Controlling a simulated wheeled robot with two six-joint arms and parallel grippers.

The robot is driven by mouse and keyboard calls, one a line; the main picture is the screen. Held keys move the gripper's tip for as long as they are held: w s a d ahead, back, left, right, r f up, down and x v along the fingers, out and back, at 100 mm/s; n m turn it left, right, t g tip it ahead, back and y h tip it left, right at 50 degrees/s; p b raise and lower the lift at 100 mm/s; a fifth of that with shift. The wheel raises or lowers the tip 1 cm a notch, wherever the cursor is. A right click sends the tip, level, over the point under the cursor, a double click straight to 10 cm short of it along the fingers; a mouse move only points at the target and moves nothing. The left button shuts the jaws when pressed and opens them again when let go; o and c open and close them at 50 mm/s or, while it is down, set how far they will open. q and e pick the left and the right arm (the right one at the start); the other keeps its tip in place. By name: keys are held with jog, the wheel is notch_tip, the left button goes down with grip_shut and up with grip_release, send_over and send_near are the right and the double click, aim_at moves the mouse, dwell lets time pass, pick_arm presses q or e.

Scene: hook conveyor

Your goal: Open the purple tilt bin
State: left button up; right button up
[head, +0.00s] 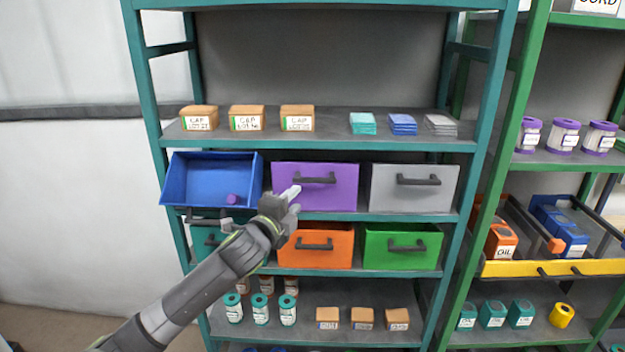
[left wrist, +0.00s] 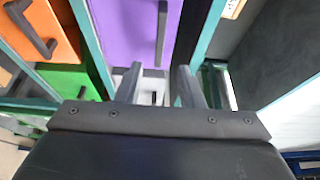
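The purple tilt bin (head: 335,196) sits in the middle of the upper bin row, with its front upright and closed. Its dark bar handle (head: 314,178) runs across the upper front. My left gripper (head: 291,194) is in front of the bin's lower left part, below and left of the handle. In the left wrist view the purple bin (left wrist: 122,32) and its handle (left wrist: 162,35) lie ahead of the fingers (left wrist: 158,85). The fingers are apart with nothing between them, and the handle is not between them. My right gripper is in neither view.
The blue bin (head: 190,183) at left is tilted open, with a small purple item (head: 232,199) inside. A grey bin (head: 400,196) stands at right; orange (head: 320,260) and green (head: 380,260) bins are below. Boxes (head: 247,118) stand on the shelf above.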

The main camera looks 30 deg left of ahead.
aim_at(313, 182)
pick_arm(q)
jog(key=w, duration=0.2)
jog(key=w+a+p, duration=0.1)
jog(key=w, duration=0.2)
jog(key=w+p, duration=0.1)
jog(key=w, duration=0.2)
jog(key=shift+w+a+r, duration=0.1)
jog(key=shift+w+a, duration=0.1)
jog(key=shift+w, duration=0.05)
jog(key=shift+w+a+p, duration=0.15)
jog(key=shift+w+p, duration=0.25)
jog(key=shift+w, duration=0.5)
grip_shut()
